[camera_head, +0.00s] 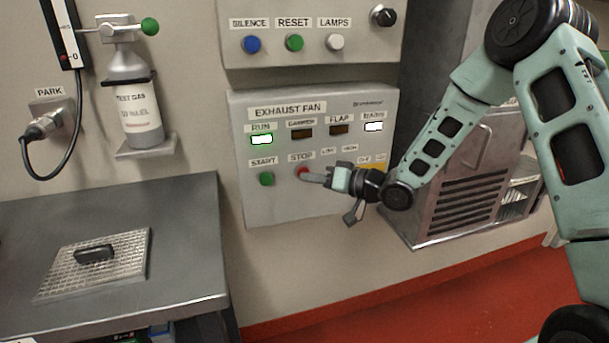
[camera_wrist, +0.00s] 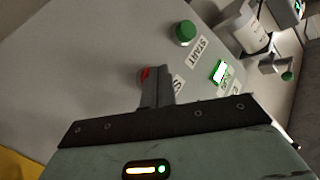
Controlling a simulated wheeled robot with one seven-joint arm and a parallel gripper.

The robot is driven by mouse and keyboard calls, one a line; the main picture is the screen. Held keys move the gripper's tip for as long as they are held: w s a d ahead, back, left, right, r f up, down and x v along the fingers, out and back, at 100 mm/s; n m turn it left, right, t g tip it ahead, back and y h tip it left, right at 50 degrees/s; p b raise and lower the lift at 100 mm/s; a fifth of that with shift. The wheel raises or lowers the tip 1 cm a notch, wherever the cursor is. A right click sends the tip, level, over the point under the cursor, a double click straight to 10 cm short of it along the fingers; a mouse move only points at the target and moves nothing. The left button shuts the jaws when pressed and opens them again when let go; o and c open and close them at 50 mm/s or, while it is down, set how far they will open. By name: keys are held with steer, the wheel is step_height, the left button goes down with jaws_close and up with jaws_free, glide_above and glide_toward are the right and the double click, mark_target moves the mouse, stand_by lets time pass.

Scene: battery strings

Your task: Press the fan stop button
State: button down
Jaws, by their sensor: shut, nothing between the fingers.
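The red stop button (camera_head: 303,171) sits under the STOP label on the exhaust fan panel (camera_head: 262,205). My gripper (camera_head: 305,178) is shut and empty, its fingertips at the button and covering part of it. In the wrist view the shut fingers (camera_wrist: 157,80) overlap the red button (camera_wrist: 144,77), which shows at their left. I cannot tell whether the fingertips touch it or how far it is pressed. The green start button (camera_head: 266,179) is to the left of the stop button. The RUN lamp (camera_head: 261,140) is lit green.
Above is another panel with silence (camera_head: 251,44), reset (camera_head: 294,42) and lamps (camera_head: 335,42) buttons. A test gas bottle (camera_head: 133,105) hangs on the wall at left. A metal bench (camera_head: 190,240) stands at lower left, and a louvred metal cabinet (camera_head: 468,200) is right of the panel.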

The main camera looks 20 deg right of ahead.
steer(key=shift+w+r, duration=0.25)
steer(key=shift+w, duration=0.25)
stand_by(0.8)
steer(key=shift+s, duration=0.2)
steer(key=shift+s+f, duration=0.15)
steer(key=shift+s, duration=0.75)
steer(key=shift+s+p, duration=0.35)
steer(key=shift+s, duration=2.1)
